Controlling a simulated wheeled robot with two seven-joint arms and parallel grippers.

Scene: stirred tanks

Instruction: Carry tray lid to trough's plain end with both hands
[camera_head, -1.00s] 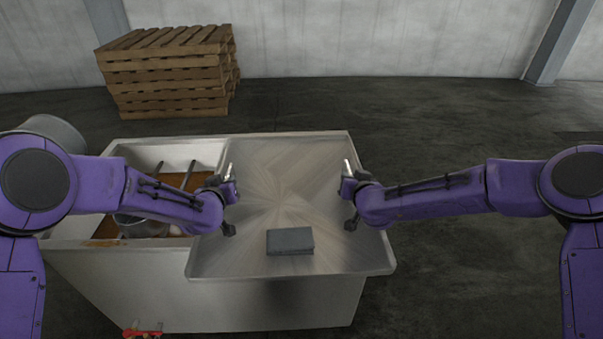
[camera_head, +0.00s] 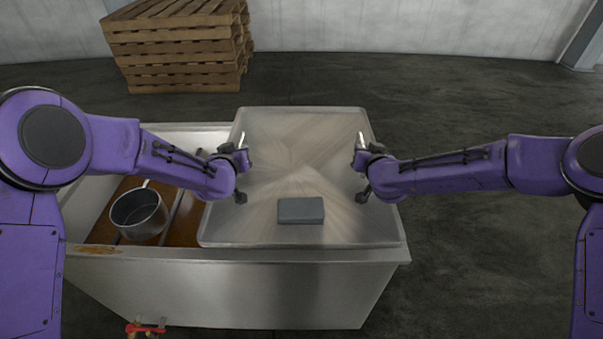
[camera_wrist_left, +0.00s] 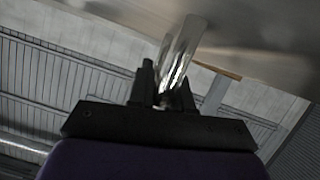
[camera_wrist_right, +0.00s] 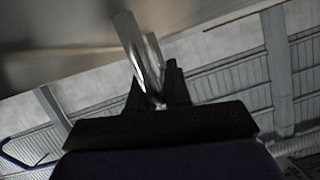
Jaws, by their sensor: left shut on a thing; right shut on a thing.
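The tray lid (camera_head: 270,185) is a broad, shiny metal sheet with a raised rim, lying level over the right part of the trough (camera_head: 230,290). I cannot tell whether it touches the trough's rim. My left gripper (camera_head: 247,142) and my right gripper (camera_head: 361,142) are at the lid's left and right sides. Each is shut on a bright metal rod-like part, which shows in the left wrist view (camera_wrist_left: 180,55) and the right wrist view (camera_wrist_right: 140,50). How these parts join the lid is unclear.
A grey block (camera_head: 301,210) lies on the lid near its front edge. A metal pot (camera_head: 139,214) sits in the open left part of the trough, over a brown bottom. A red valve (camera_head: 145,329) is low at the front. Stacked pallets (camera_head: 180,50) stand behind; floor at right is clear.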

